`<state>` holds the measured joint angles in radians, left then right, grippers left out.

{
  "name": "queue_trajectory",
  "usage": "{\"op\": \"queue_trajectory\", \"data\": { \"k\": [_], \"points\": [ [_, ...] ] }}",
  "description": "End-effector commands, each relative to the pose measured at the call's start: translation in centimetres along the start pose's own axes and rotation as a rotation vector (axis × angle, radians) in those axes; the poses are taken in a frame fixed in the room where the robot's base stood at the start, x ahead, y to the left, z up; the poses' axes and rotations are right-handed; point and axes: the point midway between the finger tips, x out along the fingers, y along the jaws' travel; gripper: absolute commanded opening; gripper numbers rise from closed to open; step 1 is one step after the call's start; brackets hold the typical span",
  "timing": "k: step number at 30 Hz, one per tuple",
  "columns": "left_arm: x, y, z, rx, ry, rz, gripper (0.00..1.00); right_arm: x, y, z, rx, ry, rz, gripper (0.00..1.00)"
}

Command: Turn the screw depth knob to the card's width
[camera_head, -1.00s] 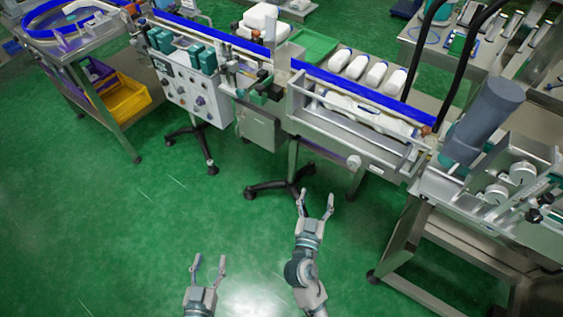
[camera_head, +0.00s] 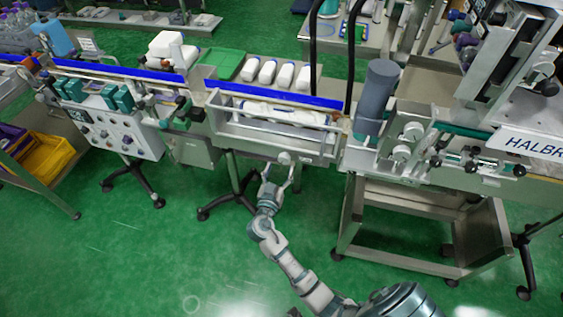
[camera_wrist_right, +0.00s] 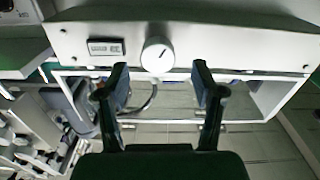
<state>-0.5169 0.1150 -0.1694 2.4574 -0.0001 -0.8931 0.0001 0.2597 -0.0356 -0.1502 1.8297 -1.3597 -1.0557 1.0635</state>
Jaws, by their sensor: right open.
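The knob, a round white dial with a dark pointer line, sits on the front panel below the conveyor trough (camera_head: 262,134). In the right wrist view the knob (camera_wrist_right: 157,54) lies straight ahead, its line tilted slightly right of upright. A small framed plate (camera_wrist_right: 105,47) is on the panel to its left; its text is too small to read. My right gripper (camera_head: 281,172) is open just in front of the panel. In the wrist view its fingertips (camera_wrist_right: 160,70) stand on either side of the knob, apart from it. My left gripper is out of view.
A grey cylinder (camera_head: 376,95) and a metal roller unit (camera_head: 412,140) stand right of the trough. White bottles (camera_head: 267,71) lie behind the blue rail. A control box (camera_head: 118,130) is at left, and a metal cart (camera_head: 400,225) stands at lower right.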

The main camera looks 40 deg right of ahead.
Motion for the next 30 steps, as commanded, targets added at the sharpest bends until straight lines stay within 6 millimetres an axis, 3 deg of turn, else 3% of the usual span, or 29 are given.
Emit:
{"op": "queue_trajectory", "data": {
  "k": [6,17,18,25,30],
  "points": [
    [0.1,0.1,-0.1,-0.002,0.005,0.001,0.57,3.0,0.0,-0.1,-0.001,0.002,0.001,0.68],
    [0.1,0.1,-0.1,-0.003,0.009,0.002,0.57,3.6,-0.1,-0.1,0.000,0.001,0.000,0.68],
    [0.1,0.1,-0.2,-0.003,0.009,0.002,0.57,3.6,0.0,-0.1,0.000,0.001,0.000,0.65],
    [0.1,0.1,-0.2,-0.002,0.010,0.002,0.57,3.6,-0.1,-0.1,0.000,0.001,-0.001,0.08],
    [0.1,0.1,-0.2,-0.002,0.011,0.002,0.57,3.7,-0.1,-0.1,-0.003,0.001,-0.001,0.08]
  ]
}}
